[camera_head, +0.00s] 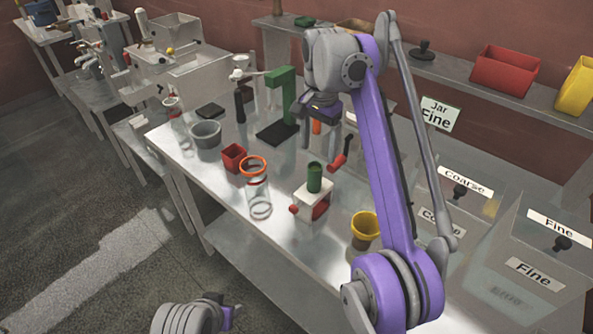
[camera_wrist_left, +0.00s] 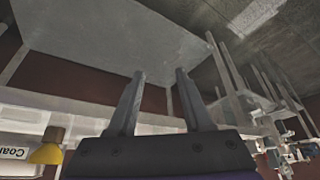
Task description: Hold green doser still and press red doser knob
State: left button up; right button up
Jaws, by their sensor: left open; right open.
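The doser has a green upright cylinder (camera_head: 314,177) on a white block (camera_head: 313,198) with a red front, and stands on the metal table. Its red knob (camera_head: 294,209) sticks out at the block's left side. My right gripper (camera_head: 318,112) hangs above and behind the doser, apart from it; its fingers are hard to make out, but it is open. My left gripper (camera_head: 229,314) is low in front of the table, away from the doser. In the left wrist view its two fingers (camera_wrist_left: 158,100) are spread with nothing between them.
On the metal table (camera_head: 225,210) stand a clear jar with an orange rim (camera_head: 257,185), a red cup (camera_head: 234,158), a grey bowl (camera_head: 206,135), a yellow cup (camera_head: 365,230) and a green stand (camera_head: 282,95). A red-handled tool (camera_head: 340,160) lies behind the doser. Labelled bins (camera_head: 520,255) stand right.

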jog(key=shift+a, duration=0.15)
pick_arm(q)
jog(key=w+d+n+h, duration=0.4)
jog(key=w+d+h, duration=0.2)
jog(key=w+h, duration=0.25)
jog(key=w+a+r+n+t+h, duration=0.1)
jog(key=w+a+r+t+h, duration=0.2)
jog(key=w+r+h, duration=0.3)
jog(key=shift+w+a+r+t, duration=0.3)
jog(key=shift+w+r+t, duration=0.35)
jog(key=shift+t, duration=0.15)
pick_arm(e)
jog(key=shift+f, duration=0.1)
